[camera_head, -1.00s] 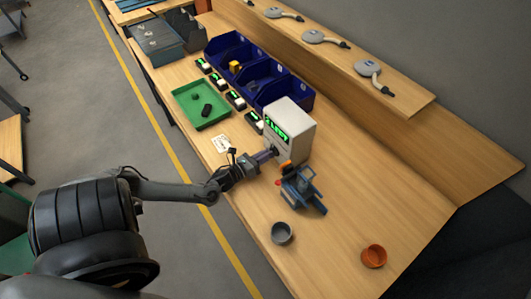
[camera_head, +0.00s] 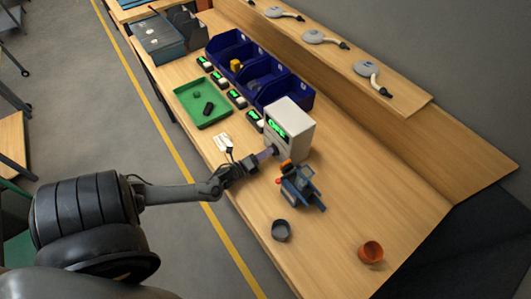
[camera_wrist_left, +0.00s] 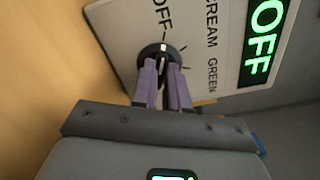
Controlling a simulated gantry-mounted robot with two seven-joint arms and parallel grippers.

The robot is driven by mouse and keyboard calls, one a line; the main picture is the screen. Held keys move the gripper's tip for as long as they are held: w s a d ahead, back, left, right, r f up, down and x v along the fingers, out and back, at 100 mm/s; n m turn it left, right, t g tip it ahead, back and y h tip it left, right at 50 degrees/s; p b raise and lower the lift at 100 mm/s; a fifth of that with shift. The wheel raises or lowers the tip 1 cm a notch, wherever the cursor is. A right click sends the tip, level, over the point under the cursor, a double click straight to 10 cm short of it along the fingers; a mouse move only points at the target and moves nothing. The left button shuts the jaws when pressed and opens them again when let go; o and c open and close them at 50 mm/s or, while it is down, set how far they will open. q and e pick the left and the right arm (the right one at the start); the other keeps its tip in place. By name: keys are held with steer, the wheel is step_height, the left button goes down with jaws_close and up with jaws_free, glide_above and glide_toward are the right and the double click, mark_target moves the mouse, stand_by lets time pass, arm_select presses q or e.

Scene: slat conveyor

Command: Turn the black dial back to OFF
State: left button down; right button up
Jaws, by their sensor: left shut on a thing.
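The black dial (camera_wrist_left: 157,54) is on the pale front panel of a box-shaped unit (camera_head: 289,127). In the left wrist view, the labels OFF, CREAM and GREEN are printed around it. A light mark shows on the dial, on the side towards the OFF label. The unit's display (camera_wrist_left: 264,40) reads OFF in green letters. My left gripper (camera_wrist_left: 161,77) has its two purple fingers shut on the dial, one on each side. In the head view, my left gripper (camera_head: 268,153) reaches the unit's front from the left. My right gripper is in neither view.
A blue device (camera_head: 301,187) with orange parts stands close beside the unit. A grey cup (camera_head: 281,230) and an orange cup (camera_head: 371,252) stand nearer. A green tray (camera_head: 184,94) and blue bins (camera_head: 290,91) lie beyond. The wooden bench (camera_head: 340,220) is clear at right.

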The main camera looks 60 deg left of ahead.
arm_select(q)
steer(key=shift+n, duration=0.3)
steer(key=c, duration=1.1)
jaws_free()
steer(key=shift+c, duration=0.2)
steer(key=shift+s, duration=0.1)
steer(key=s, duration=0.3)
steer(key=s+d, duration=0.1)
steer(key=s, duration=0.6)
steer(key=shift+s+d, duration=0.15)
steer(key=shift+s, duration=0.15)
